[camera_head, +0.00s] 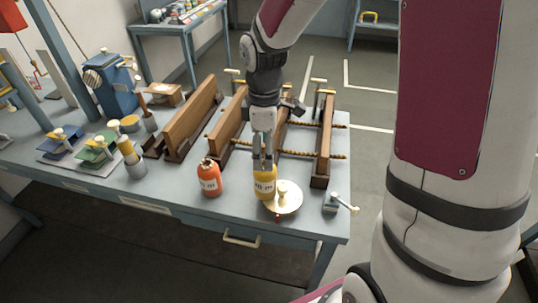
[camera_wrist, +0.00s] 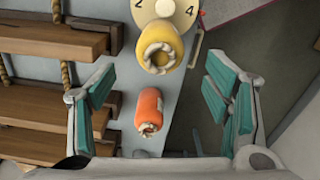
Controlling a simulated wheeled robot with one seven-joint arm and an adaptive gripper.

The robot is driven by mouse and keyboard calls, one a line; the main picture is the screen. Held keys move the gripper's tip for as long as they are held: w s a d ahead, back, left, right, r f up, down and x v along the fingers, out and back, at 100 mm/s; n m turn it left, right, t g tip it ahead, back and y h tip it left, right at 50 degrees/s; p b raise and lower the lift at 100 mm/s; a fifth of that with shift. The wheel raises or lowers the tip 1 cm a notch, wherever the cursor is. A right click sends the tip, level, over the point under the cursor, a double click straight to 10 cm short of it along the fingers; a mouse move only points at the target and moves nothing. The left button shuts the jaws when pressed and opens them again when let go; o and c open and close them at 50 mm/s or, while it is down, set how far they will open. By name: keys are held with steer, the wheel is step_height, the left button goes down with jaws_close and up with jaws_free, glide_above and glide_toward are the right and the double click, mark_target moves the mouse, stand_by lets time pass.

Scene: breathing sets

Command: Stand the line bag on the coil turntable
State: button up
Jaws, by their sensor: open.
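Two line bags stand on the blue-grey bench. The yellow bag (camera_head: 265,186) has a label and stands upright at the left rim of the round, pale coil turntable (camera_head: 287,203). I cannot tell whether it is on the rim or just beside it. The orange bag (camera_head: 209,182) stands to its left, clear of the turntable. In the wrist view the yellow bag (camera_wrist: 163,50) overlaps the numbered turntable (camera_wrist: 166,8), and the orange bag (camera_wrist: 149,108) is nearer the picture's bottom. My gripper (camera_head: 263,160) is open and empty, close above the yellow bag; its teal fingers (camera_wrist: 160,72) are spread wide.
Wooden racks (camera_head: 228,132) with ropes stand behind the bags. A small metal crank (camera_head: 338,204) is at the bench's right end. Brass-topped tools (camera_head: 130,155) and a blue machine (camera_head: 118,85) fill the left. Bare bench (camera_head: 180,185) lies left of the orange bag.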

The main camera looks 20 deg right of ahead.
steer(key=s+r+m+t, duration=0.5)
steer(key=s+r+m, duration=0.7)
steer(key=s+r, duration=0.6)
steer(key=shift+r+m+t, duration=0.3)
steer(key=shift+r, duration=0.15)
steer(key=shift+f, duration=0.1)
stand_by(0.4)
